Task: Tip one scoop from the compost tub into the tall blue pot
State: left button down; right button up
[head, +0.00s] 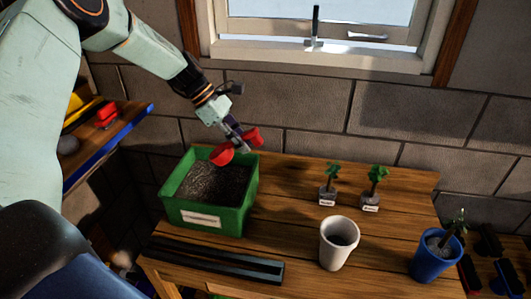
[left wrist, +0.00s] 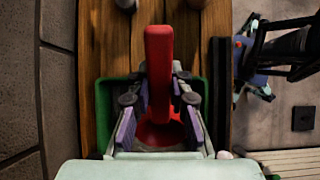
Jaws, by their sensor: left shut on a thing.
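My left gripper (head: 238,140) is shut on the handle of a red scoop (head: 223,155). It holds the scoop over the back part of the green compost tub (head: 202,219), which is filled with dark compost. In the left wrist view the red scoop (left wrist: 158,65) stands between the two fingers of the gripper (left wrist: 159,105), with its bowl below over the green tub (left wrist: 107,100). Whether the bowl holds compost cannot be told. The blue pot (head: 430,263) stands at the table's right end, with grey fill and a small plant in it. My right gripper is not seen.
A white pot (head: 339,248) stands between tub and blue pot. Two small labelled seedlings (head: 328,195) (head: 371,198) stand behind it. A black rail-like tray (head: 215,262) lies along the front edge. The window (head: 320,40) and block wall are behind. A blue-edged shelf (head: 110,140) is left.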

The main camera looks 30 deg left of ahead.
pick_arm(q)
jog(key=shift+w+a+r+n+t+y+p, duration=1.2)
jog(key=shift+a+n+t+y, duration=1.55)
jog(key=shift+a+n, duration=2.85)
jog(key=shift+n+t+h, duration=0.25)
jog(key=shift+n+t, duration=0.05)
jog(key=shift+t, duration=0.05)
jog(key=f+b, duration=1)
jog(key=d+f+b, duration=0.1)
jog(key=f+b, duration=0.4)
jog(key=shift+s+f+b, duration=0.1)
jog(key=shift+f+b, duration=0.2)
jog(key=shift+b, duration=0.1)
jog(key=shift+f, duration=0.3)
